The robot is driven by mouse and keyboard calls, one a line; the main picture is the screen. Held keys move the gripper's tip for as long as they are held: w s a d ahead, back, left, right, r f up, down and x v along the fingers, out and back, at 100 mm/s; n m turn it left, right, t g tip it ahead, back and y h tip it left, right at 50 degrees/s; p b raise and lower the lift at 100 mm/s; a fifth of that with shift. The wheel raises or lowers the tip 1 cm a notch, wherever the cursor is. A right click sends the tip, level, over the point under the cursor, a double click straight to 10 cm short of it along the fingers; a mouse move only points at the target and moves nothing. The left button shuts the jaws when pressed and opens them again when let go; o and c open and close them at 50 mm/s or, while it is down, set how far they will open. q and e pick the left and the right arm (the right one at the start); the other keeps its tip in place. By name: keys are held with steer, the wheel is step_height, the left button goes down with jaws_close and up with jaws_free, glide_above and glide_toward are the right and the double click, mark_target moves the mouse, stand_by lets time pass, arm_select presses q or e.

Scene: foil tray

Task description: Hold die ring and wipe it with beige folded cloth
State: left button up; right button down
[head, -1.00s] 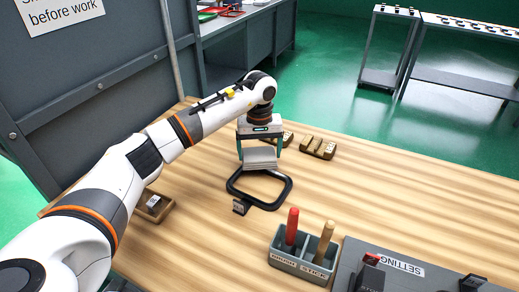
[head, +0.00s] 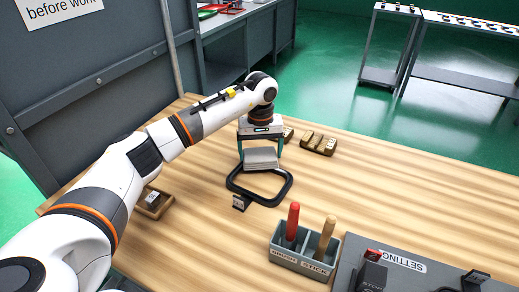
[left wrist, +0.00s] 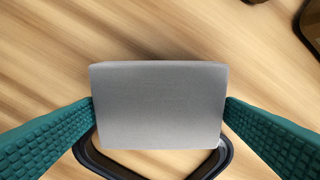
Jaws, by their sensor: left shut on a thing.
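A black ring-shaped frame (head: 286,191) with rounded corners lies on the table just below the gripper. It may be the die ring. In the wrist view the frame (left wrist: 97,160) shows at the lower edge. My right gripper is not in view.
A small dark block (head: 241,203) sits by the frame's near-left edge. A grey two-slot holder (head: 299,264) with a red and a wooden handle stands nearer, beside a dark SETTING plate (head: 405,280). Wooden blocks (head: 318,145) lie behind.

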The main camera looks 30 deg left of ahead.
mark_target(275, 160)
arm_select(q)
steer(key=shift+d+r, duration=0.1)
steer(key=shift+d, duration=1.4)
steer(key=shift+s+d+f, duration=0.1)
steer(key=shift+d, duration=0.95)
steer(key=shift+s+d+f, duration=0.1)
steer(key=shift+d, duration=1.95)
steer(key=shift+b, duration=0.35)
steer(key=shift+w+a+b, duration=0.1)
steer(key=shift+a+b, duration=0.4)
steer(key=shift+a, duration=1.75)
steer(key=shift+a+b, duration=0.3)
steer(key=shift+a, duration=2.2)
steer(key=shift+w+r+p, duration=0.1)
steer(key=shift+r+p, duration=1.85)
steer(key=shift+r, duration=1.1)
